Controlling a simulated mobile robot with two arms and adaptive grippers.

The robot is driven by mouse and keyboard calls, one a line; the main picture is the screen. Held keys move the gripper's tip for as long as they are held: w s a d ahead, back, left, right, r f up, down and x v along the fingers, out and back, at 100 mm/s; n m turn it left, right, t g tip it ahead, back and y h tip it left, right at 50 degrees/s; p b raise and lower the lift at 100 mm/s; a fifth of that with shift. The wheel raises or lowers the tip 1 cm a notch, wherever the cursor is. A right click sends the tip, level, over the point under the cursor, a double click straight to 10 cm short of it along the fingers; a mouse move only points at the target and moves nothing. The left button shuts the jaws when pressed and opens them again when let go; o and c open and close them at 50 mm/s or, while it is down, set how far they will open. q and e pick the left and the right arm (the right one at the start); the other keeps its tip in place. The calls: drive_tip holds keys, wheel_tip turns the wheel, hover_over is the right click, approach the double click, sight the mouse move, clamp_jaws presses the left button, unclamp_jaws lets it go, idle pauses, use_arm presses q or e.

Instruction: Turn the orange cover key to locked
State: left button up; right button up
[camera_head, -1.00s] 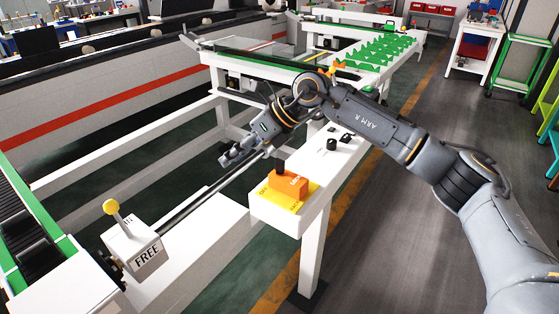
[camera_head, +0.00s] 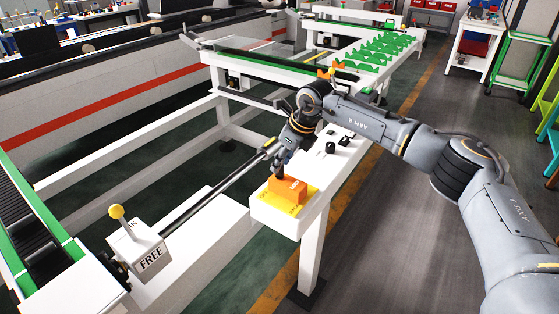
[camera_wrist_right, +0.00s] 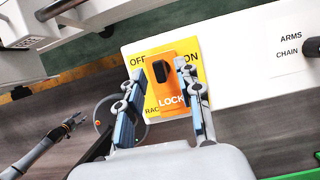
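The orange cover (camera_head: 291,190) marked LOCK sits on a yellow plate (camera_head: 268,205) at the end of a white panel. It also shows in the right wrist view (camera_wrist_right: 172,88), with its black key (camera_wrist_right: 161,71) standing up. My right gripper (camera_head: 280,166) is above the cover. In the right wrist view its two fingers (camera_wrist_right: 160,72) are apart, one on each side of the cover and key; I cannot tell whether they touch. Part of the plate's lettering is hidden by the fingers. A grey arm with a gripper (camera_wrist_right: 72,122), apparently my left, shows small at lower left there.
Black knobs (camera_head: 331,147) stand farther along the white panel (camera_head: 275,222). A box marked FREE (camera_head: 145,250) with a yellow-knobbed lever stands at left, with a long bar (camera_head: 215,185) running from it towards the panel. The floor right of the panel is open.

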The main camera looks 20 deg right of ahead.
drive_tip(key=shift+x, duration=1.25)
clamp_jaws()
